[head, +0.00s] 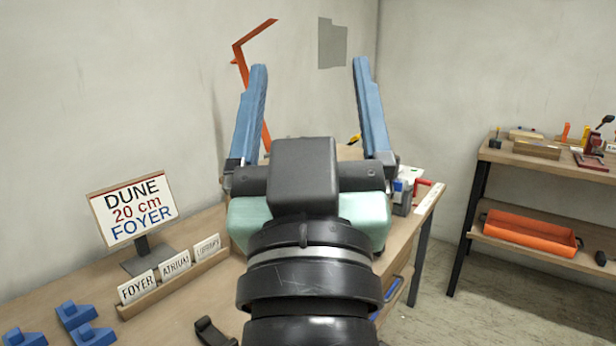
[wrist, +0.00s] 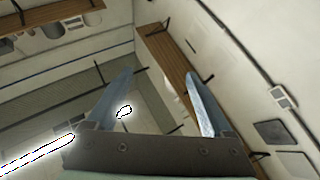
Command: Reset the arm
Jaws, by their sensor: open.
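My gripper (head: 310,85) is raised in front of the head camera, above the workbench. Its two blue fingers are spread wide apart and point up. Nothing is held between them. In the wrist view the same two fingers (wrist: 162,95) show apart, with only the far room and a wooden shelf (wrist: 172,65) beyond them. My arm's dark wrist hides the middle of the bench.
A sign reading DUNE 20 cm FOYER (head: 131,208) stands left on the workbench (head: 190,312), behind labelled cards (head: 175,264). Blue blocks (head: 77,317) lie at front left. An orange frame (head: 240,60) rises behind. A second table (head: 560,168) with an orange tray (head: 530,232) stands right.

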